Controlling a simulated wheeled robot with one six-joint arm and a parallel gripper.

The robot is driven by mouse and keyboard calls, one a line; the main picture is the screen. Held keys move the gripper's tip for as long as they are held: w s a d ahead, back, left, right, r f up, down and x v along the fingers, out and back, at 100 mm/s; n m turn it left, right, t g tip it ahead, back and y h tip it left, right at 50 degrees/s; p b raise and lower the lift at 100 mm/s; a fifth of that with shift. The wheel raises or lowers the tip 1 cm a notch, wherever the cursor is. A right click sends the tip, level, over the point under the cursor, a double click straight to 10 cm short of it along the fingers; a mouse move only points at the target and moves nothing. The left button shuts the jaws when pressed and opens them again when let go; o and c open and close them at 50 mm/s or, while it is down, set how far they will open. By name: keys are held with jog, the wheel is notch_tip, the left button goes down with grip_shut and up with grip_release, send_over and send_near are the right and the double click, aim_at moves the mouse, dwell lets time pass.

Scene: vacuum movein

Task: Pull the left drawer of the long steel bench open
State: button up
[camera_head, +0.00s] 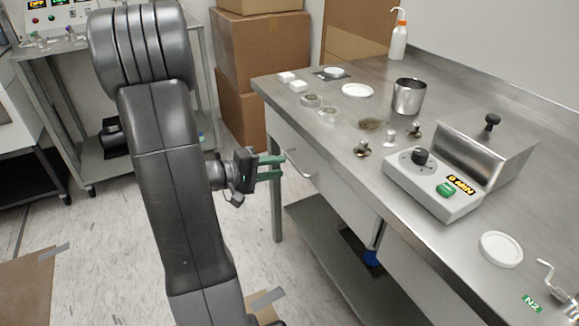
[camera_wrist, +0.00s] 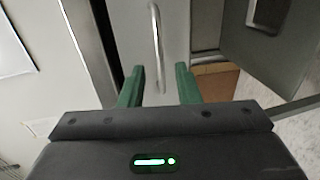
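The long steel bench (camera_head: 375,185) runs along the right side of the head view. Its left drawer (camera_head: 335,197) has a pale front with a curved metal bar handle (camera_head: 299,168). The drawer looks closed or nearly so. My gripper (camera_head: 281,166) has green fingers, spread apart and empty, pointing at the drawer front near the handle. In the wrist view the handle (camera_wrist: 157,48) stands between the lines of the two fingers, ahead of the fingertips (camera_wrist: 158,85). The drawer front (camera_wrist: 176,40) shows behind it. I see no contact with the handle.
On the bench top stand a steel beaker (camera_head: 409,97), a hotplate-like device (camera_head: 432,183), a wash bottle (camera_head: 398,40) and small dishes. A lower shelf (camera_head: 340,255) lies under the drawers. Cardboard boxes (camera_head: 265,50) stand behind. The floor left of the bench is partly free.

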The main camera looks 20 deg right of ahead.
jog(key=shift+x, duration=2.3)
grip_shut()
